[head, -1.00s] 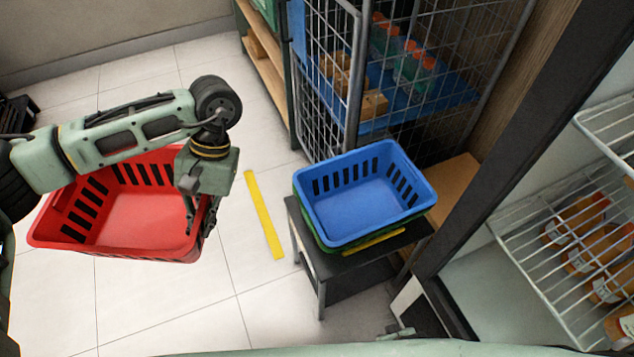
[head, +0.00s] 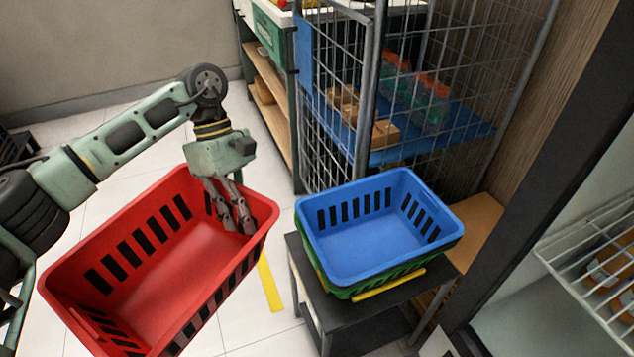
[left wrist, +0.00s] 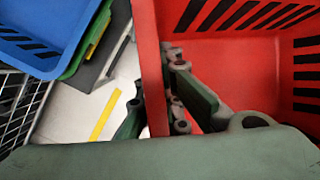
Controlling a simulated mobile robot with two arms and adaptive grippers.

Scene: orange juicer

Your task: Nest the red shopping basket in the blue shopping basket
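The red shopping basket (head: 175,262) hangs tilted in the air at the left of the head view, above the floor. My left gripper (head: 238,218) is shut on its right end wall, near the rim. The left wrist view shows the red wall (left wrist: 150,65) between the two fingers (left wrist: 155,118). The blue shopping basket (head: 365,235) is upright and empty, on top of a green basket (head: 385,279) on a dark stand. The red basket is left of the blue one, with a narrow gap between them. The blue basket also shows in the left wrist view (left wrist: 40,35). My right gripper is not in view.
The dark stand (head: 375,316) bears the stacked baskets. A wire cage (head: 368,90) with boxes stands right behind them. A fridge with wire shelves (head: 590,255) is at the right. Yellow tape (head: 270,285) marks the floor left of the stand.

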